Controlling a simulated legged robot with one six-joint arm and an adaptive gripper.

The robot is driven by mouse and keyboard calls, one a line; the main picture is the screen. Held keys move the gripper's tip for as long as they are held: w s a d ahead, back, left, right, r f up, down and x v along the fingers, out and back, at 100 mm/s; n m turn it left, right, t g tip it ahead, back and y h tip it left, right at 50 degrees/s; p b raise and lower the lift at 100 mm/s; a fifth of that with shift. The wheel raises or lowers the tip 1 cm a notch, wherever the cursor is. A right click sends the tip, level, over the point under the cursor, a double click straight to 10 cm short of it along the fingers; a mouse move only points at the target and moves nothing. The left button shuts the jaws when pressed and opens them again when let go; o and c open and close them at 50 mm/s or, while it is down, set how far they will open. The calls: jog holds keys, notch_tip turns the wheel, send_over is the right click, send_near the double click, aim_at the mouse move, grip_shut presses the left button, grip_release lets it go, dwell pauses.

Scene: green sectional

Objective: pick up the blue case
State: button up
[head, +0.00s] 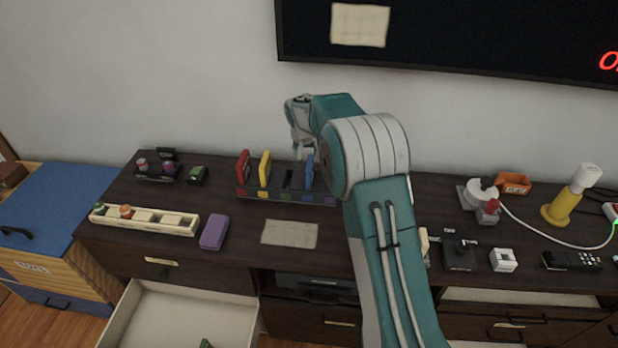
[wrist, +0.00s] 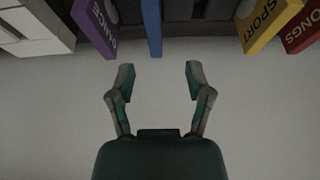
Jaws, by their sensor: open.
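The blue case (head: 309,171) stands upright in a dark rack (head: 262,194) with a coloured front strip, partly beside my arm in the head view. In the wrist view, the blue case (wrist: 152,26) shows as a narrow edge at the top, ahead of my fingertips and between their lines. My gripper (head: 302,153) is above and behind the rack, near the wall. In the wrist view my gripper (wrist: 159,78) is open and empty, with its fingers apart and not touching the case.
A purple "DANCE" case (wrist: 95,25) stands close beside the blue one. A yellow "SPORT" case (wrist: 267,22) and a red "SONGS" case (wrist: 304,28) stand across a gap. A purple block (head: 214,232) and paper (head: 290,234) lie in front; a drawer (head: 185,312) is open below.

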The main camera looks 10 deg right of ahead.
aim_at(309, 163)
jog(key=x, duration=0.8)
jog(key=shift+d+f, duration=0.25)
jog(key=shift+d, duration=0.05)
grip_shut()
